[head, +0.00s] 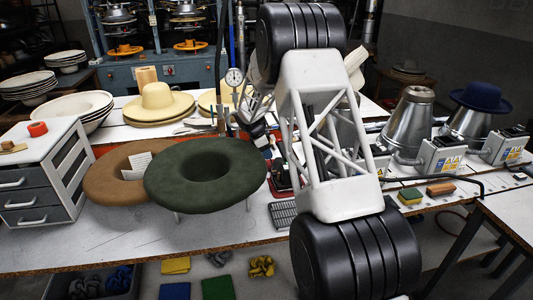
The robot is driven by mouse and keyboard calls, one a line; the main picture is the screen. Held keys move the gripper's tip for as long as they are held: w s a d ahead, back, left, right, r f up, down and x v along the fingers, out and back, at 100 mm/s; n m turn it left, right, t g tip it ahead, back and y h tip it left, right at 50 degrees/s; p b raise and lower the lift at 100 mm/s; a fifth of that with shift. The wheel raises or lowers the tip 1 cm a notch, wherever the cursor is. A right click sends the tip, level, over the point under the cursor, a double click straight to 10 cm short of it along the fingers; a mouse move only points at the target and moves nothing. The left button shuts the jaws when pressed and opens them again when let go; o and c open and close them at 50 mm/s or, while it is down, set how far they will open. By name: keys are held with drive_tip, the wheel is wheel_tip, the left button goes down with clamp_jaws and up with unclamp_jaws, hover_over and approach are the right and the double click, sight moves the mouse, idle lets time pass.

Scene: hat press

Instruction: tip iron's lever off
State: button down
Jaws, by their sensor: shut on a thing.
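My gripper (262,138) shows in part in the head view, left of my large white and black arm, just above the table behind the dark green felt hat. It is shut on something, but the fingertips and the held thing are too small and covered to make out. A red and black device (280,176), which may be the iron, sits just below my gripper and is partly hidden by my arm. I cannot make out its lever or which way it is tipped.
The dark green felt hat (205,176) and a brown one (115,178) stand at the front left. A pressure gauge (233,77) rises behind my gripper. Metal cones (408,120) with white control boxes (441,157) stand at the right. A white drawer unit (40,165) stands left.

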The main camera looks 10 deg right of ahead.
drive_tip(key=shift+r, duration=0.1)
drive_tip(key=shift+s+r+t, duration=0.25)
drive_tip(key=shift+r+t, duration=0.25)
drive_tip(key=shift+t, duration=0.1)
drive_tip(key=c, duration=0.7)
unclamp_jaws()
drive_tip(key=v, duration=0.8)
